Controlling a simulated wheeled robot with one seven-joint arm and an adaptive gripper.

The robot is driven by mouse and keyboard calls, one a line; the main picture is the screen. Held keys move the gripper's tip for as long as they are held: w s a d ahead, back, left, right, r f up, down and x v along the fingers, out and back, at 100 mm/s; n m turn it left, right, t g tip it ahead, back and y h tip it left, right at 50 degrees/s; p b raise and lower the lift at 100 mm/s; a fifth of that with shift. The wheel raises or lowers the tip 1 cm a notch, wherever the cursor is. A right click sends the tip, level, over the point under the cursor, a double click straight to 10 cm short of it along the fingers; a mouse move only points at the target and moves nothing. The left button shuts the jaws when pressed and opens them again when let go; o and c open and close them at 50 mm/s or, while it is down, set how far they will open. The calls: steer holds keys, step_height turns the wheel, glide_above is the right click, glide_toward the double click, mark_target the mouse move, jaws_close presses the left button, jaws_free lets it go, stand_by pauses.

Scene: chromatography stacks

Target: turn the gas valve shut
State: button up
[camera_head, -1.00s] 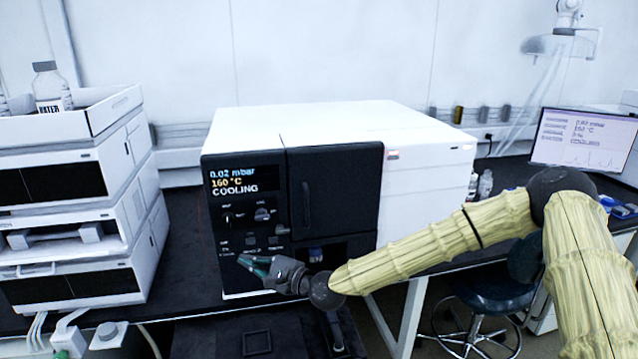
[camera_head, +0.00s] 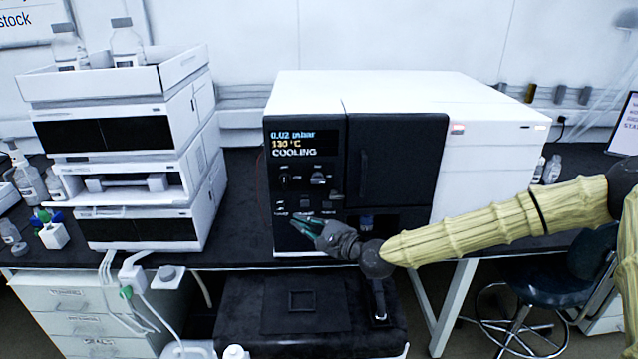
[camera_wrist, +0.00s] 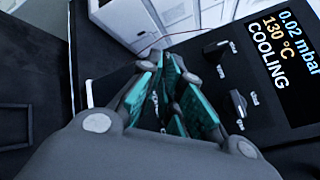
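Below the display are two knobs. The left knob (camera_head: 284,179) has its handle roughly upright and the right knob (camera_head: 318,178) has its handle roughly level. They also show in the wrist view, left knob (camera_wrist: 215,50) and right knob (camera_wrist: 238,103). My gripper (camera_head: 302,226), with teal finger pads, is low before the panel, apart from both knobs. It looks open and empty in the wrist view (camera_wrist: 168,80).
White stacked modules (camera_head: 130,160) with bottles on top stand to the left. A dark door (camera_head: 390,165) is right of the panel. A black square-topped unit (camera_head: 345,310) stands below my gripper. A stool (camera_head: 550,270) is at lower right.

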steer(key=o, duration=0.3)
steer(key=shift+a+r, duration=0.3)
steer(key=shift+o, duration=0.3)
steer(key=a+r+t+h, duration=0.1)
steer(key=a+r+m+t+h+p, duration=0.1)
steer(key=shift+s+r, duration=0.15)
steer(key=shift+r, duration=0.25)
steer(key=t+h+p, duration=0.2)
steer(key=t+h, duration=0.2)
steer(key=h, duration=0.6)
glide_toward(318, 183)
steer(key=w+p, duration=0.4)
steer(key=w, duration=0.5)
steer(key=shift+w, duration=0.3)
steer(key=c, duration=0.7)
